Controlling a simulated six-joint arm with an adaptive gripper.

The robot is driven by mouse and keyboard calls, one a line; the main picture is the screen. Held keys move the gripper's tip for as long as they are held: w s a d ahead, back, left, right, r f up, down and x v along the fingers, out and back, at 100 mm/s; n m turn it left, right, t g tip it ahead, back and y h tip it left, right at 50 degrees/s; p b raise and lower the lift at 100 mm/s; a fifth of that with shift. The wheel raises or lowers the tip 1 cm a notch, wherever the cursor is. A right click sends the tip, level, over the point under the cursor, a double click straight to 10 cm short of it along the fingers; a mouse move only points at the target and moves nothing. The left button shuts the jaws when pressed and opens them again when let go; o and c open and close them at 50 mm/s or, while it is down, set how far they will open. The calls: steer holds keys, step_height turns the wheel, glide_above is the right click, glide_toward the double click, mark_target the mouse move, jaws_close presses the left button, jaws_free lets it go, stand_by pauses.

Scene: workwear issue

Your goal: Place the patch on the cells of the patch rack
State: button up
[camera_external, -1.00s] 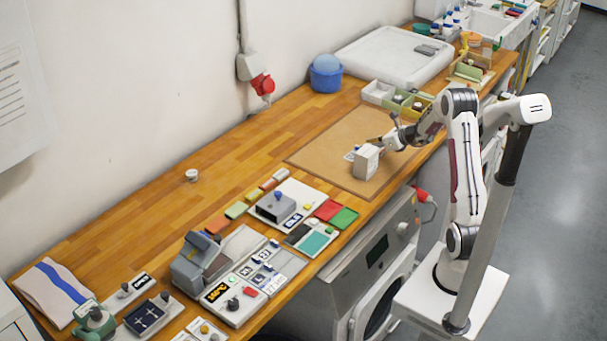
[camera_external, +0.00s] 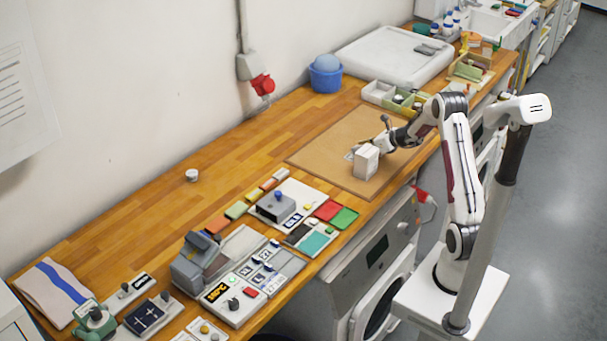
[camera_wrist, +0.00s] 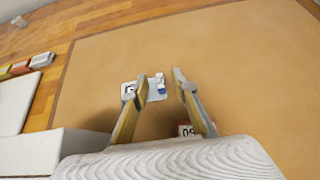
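A small white plate (camera_wrist: 151,96) with a dark blue square mark and a blue-and-white piece (camera_wrist: 160,84) lies on the brown mat in the wrist view. I cannot tell whether it is the patch rack. A label reading "05" with a red edge (camera_wrist: 187,130) shows partly behind the right finger; whether it is the patch is unclear. My gripper (camera_wrist: 160,80) is open, its fingertips apart over the plate, with nothing visibly gripped. In the external view my gripper (camera_external: 383,145) is beside a white box (camera_external: 365,163).
The brown mat (camera_external: 318,152) is mostly clear. The white box's pale side (camera_wrist: 45,152) fills the lower left of the wrist view, and a ribbed white surface (camera_wrist: 190,160) hides the finger bases. Open bins (camera_external: 378,91) stand behind; device panels (camera_external: 233,299) lie at front left.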

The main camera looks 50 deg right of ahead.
stand_by(0.5)
jaws_close()
step_height(320, 180, up, 10)
stand_by(0.9)
steer(key=shift+w+a, duration=0.1)
stand_by(0.7)
